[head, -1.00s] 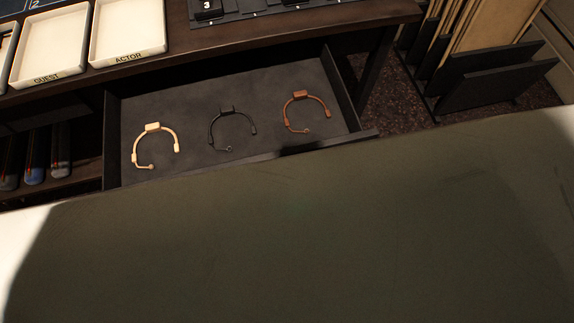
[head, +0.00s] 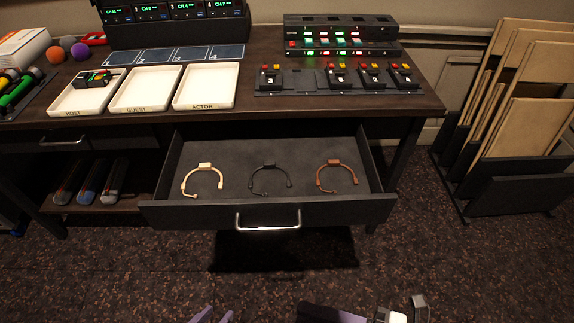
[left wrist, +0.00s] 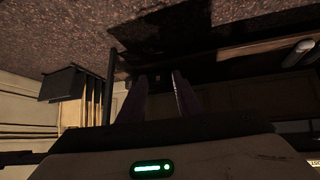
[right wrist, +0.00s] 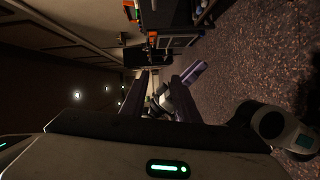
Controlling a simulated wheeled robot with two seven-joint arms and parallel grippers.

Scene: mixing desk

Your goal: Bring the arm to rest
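Part of my right gripper (head: 330,313) shows at the bottom edge, right of the left one. In the right wrist view (right wrist: 160,90) its fingers are apart; pale and purple parts, seemingly of my other arm, show between and beyond them. Both grippers are low in front of the desk, apart from the drawer.
An open drawer (head: 210,214) sticks out from the desk (head: 270,110), holding a cream headset (head: 204,166), a black headset (head: 264,166) and a brown headset (head: 333,163). Labelled trays and small packs stand on top. A panel rack (head: 518,185) stands right. The floor before the drawer is clear.

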